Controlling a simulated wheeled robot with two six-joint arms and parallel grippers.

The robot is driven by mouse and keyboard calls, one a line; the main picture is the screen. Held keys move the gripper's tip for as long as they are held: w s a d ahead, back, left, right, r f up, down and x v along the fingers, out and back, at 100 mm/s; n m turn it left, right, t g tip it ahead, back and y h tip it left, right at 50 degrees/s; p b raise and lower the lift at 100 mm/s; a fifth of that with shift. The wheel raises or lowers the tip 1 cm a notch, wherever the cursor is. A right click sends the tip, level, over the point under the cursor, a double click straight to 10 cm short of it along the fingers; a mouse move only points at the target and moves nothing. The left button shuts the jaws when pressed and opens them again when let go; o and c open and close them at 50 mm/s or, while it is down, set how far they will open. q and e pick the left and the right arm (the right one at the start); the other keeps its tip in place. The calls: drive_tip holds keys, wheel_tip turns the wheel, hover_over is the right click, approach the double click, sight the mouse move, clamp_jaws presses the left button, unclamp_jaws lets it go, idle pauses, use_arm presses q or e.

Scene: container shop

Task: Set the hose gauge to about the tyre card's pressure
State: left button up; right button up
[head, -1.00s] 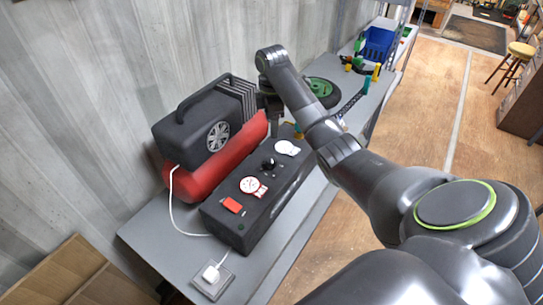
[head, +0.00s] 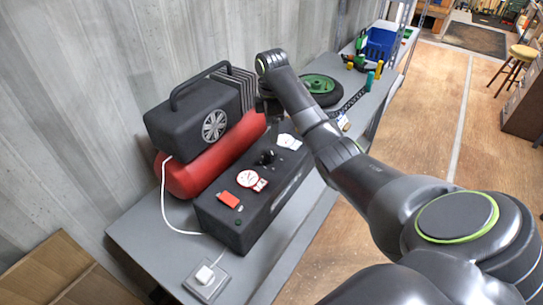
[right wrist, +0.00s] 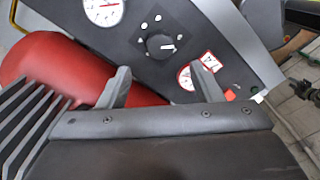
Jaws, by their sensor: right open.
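A black control box (head: 222,225) stands on the bench. A dark knob (head: 267,157) sits on its top, between a white dial (head: 289,142) at the far end and a white dial with red marks (head: 247,178). A small red-and-white card (head: 260,185) is beside that nearer dial. In the right wrist view the knob (right wrist: 160,46) has a white mark pointing right. The far dial (right wrist: 103,10) is partly cut off, and its reading is too small to tell. My right gripper (right wrist: 160,88) is open and empty, its fingers apart, near the knob and not touching it. My left gripper is out of view.
A compressor with a red tank (head: 183,178) and black motor stands behind the box, close to my right gripper. A red switch (head: 228,199) is on the box. A green-rimmed wheel (head: 318,84) and a blue bin (head: 379,45) are farther along.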

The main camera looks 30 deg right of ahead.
drive_tip(key=b, duration=0.1)
hover_over(271, 151)
wheel_tip(271, 151, down, 4)
drive_tip(key=shift+f, duration=0.1)
wheel_tip(271, 151, down, 4)
drive_tip(key=shift+r+p, duration=0.25)
drive_tip(key=shift+p, duration=0.6)
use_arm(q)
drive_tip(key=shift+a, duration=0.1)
use_arm(e)
drive_tip(key=shift+f, duration=0.7)
drive_tip(key=shift+c, duration=0.5)
